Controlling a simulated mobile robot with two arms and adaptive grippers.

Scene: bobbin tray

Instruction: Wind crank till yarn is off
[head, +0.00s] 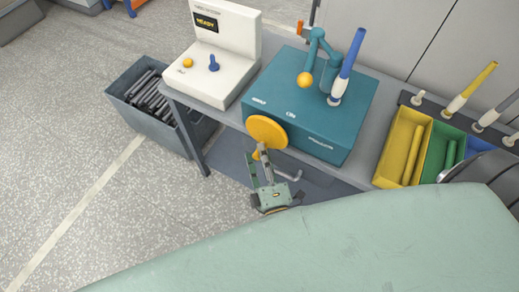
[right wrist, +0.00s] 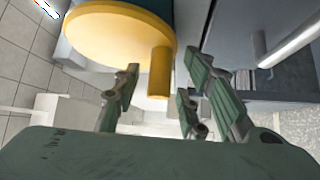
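The teal winder box (head: 312,105) stands on the grey bench. On its front is the crank, a round yellow disc (head: 267,131) with a short yellow handle (right wrist: 160,73) at its lower edge. A blue yarn bobbin (head: 352,55) with a white lower end stands tilted on top, beside a teal jointed arm with a yellow ball (head: 305,79). My right gripper (head: 258,162) is just below the disc. In the right wrist view its fingers (right wrist: 164,75) are spread, with the handle in the gap between them; I see no clear contact. My left gripper is out of view.
A white console (head: 228,55) with a lit screen, a yellow knob and a blue lever stands left on the bench. A yellow bin (head: 391,146) and a green bin (head: 434,158) stand right, near a rack of bobbins. A grey crate (head: 125,88) of dark rods is on the floor.

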